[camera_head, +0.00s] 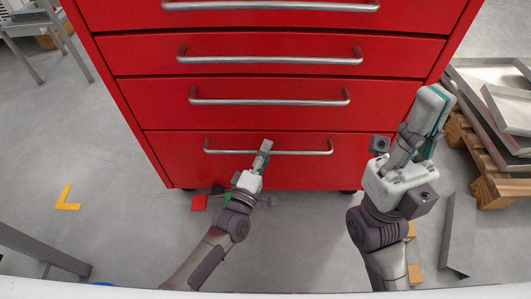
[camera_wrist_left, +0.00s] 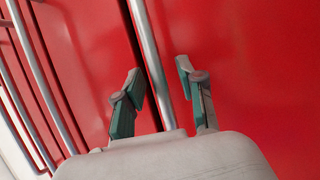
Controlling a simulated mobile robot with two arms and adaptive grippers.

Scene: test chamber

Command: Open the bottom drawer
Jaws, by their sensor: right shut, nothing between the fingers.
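The bottom drawer (camera_head: 310,173) of a red cabinet is shut, its front flush with the drawers above. Its grey bar handle (camera_head: 305,153) runs across the upper part of the front. My left gripper (camera_head: 266,145) is at the handle, left of its middle. In the left wrist view my left gripper (camera_wrist_left: 160,82) is open, with the handle bar (camera_wrist_left: 147,45) passing between its two fingers. A gap shows between each finger and the bar. My right gripper (camera_head: 433,103) is shut and empty, raised to the right of the drawer.
Several more drawers with bar handles, such as the one just above (camera_head: 270,102), sit over the bottom drawer. A wooden pallet (camera_head: 490,185) with metal trays stands at the right. A grey beam (camera_head: 459,232) lies near it. Floor left of the cabinet is mostly clear.

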